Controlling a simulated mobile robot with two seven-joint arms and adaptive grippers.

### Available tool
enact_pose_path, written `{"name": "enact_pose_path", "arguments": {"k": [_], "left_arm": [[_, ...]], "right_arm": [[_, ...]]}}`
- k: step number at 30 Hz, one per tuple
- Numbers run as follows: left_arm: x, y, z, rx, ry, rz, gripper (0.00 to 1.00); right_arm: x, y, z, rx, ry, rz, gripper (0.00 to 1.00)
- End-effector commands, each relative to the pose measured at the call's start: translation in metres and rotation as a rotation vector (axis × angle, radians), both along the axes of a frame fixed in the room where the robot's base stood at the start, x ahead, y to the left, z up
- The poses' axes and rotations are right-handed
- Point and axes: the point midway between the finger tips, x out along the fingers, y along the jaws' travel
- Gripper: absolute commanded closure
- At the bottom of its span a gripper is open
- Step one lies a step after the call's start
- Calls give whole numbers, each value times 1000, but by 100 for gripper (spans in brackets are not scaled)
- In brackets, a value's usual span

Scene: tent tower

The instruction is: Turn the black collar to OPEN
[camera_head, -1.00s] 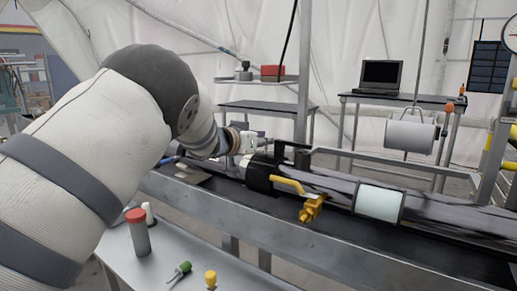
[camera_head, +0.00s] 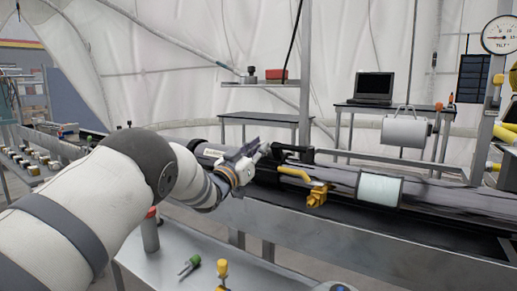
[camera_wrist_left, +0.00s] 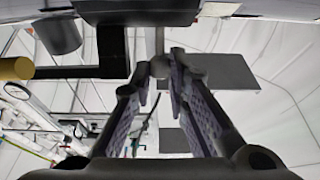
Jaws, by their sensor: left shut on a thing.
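The black collar (camera_head: 267,172) sits around the long grey tube (camera_head: 345,183) in the head view. My left gripper and forearm partly hide it. A black bracket-shaped handle (camera_head: 292,152) stands up beside the collar; a dark bracket (camera_wrist_left: 112,50) also shows in the left wrist view. My left gripper (camera_head: 256,152) is at the collar's upper left. In the left wrist view its fingers (camera_wrist_left: 160,78) close around the ball end of a short grey rod (camera_wrist_left: 159,66). The collar's OPEN marking cannot be made out. My right gripper is not in view.
A yellow lever (camera_head: 293,173) and yellow valve (camera_head: 317,195) sit just right of the collar. A white sleeve (camera_head: 379,189) is farther along the tube. A grey side table (camera_head: 180,272) in front carries a red-capped bottle (camera_head: 150,232) and a green-handled tool (camera_head: 190,265).

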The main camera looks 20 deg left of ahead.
Motion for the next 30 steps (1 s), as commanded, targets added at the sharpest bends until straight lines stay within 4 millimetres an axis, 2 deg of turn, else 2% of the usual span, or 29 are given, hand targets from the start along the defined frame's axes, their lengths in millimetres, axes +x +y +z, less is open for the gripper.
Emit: {"name": "enact_pose_path", "arguments": {"k": [1,16,17,18,26,30], "left_arm": [[0,1,-6,1,11,2,100],[0,1,-12,2,22,2,100],[0,1,-12,2,23,2,78],[0,1,-12,2,22,1,76],[-1,0,-8,1,14,1,76],[-13,3,-11,-1,16,2,76]], "right_arm": [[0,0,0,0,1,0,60],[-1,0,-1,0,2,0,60],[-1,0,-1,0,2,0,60],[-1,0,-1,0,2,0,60],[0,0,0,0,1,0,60],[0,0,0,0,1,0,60]]}}
